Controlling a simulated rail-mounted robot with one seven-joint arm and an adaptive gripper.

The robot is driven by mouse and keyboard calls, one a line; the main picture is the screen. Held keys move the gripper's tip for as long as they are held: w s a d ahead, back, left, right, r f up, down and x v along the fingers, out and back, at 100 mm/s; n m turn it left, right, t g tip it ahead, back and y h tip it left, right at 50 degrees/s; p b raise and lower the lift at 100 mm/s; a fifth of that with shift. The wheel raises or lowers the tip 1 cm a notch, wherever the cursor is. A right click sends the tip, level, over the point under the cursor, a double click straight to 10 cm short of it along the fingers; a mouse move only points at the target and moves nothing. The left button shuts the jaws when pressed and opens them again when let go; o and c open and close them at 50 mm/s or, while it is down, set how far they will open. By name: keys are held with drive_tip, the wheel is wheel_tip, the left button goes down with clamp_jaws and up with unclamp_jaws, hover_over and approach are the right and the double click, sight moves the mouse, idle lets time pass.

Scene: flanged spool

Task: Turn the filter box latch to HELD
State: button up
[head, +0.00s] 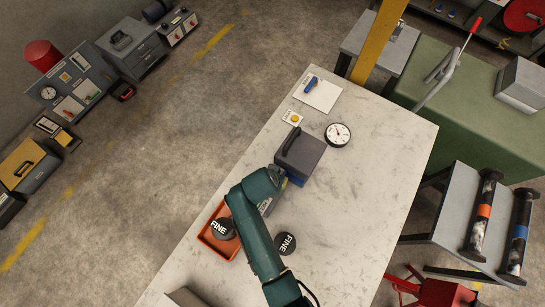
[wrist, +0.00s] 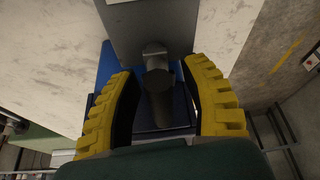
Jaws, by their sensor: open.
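A dark grey box with a black handle on top (head: 305,158), which looks like the filter box, stands on the pale worktop in the head view. My gripper (head: 279,178) is at its near side, and the arm hides part of that side. In the wrist view my gripper (wrist: 161,75) is open, its yellow ribbed fingers on either side of a dark knob or lever (wrist: 157,85), probably the latch. The lever lies between the fingers with a gap visible on both sides. A grey plate (wrist: 150,30) is beyond it. No HELD marking is readable.
An orange tray (head: 207,240) with a round black FINE piece (head: 223,228) and another FINE piece (head: 285,243) lie near my arm. A dial gauge (head: 338,134) sits right of the box. A white card with a blue item (head: 318,93) lies farther back. The worktop's right side is clear.

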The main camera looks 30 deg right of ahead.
drive_tip(key=v, duration=1.1)
drive_tip(key=shift+s, duration=0.1)
drive_tip(key=w+r+n+t, duration=0.1)
drive_tip(key=w+r+t, duration=0.2)
drive_tip(key=r, duration=0.6)
drive_tip(key=w+r+t+y, duration=0.1)
drive_tip(key=w+r+t, duration=0.25)
drive_tip(key=r, duration=0.55)
drive_tip(key=w+r+n+t, duration=0.1)
drive_tip(key=w+r+t, duration=0.2)
drive_tip(key=r, duration=0.6)
drive_tip(key=s+a+r+n+t+p, duration=0.1)
drive_tip(key=s+r+n+t+p, duration=0.1)
drive_tip(key=r, duration=0.9)
drive_tip(key=s+a+r+n+t+y+p, duration=0.1)
drive_tip(key=r+p, duration=0.5)
drive_tip(key=r, duration=0.6)
drive_tip(key=s+a+r+n+t+y+p, duration=0.1)
drive_tip(key=s+r+n+t+p, duration=0.3)
drive_tip(key=r+t, duration=0.3)
wheel_tip(320, 180, up, 5)
drive_tip(key=shift+r+p, duration=0.1)
drive_tip(key=shift+p, duration=0.25)
drive_tip(key=shift+s, duration=0.1)
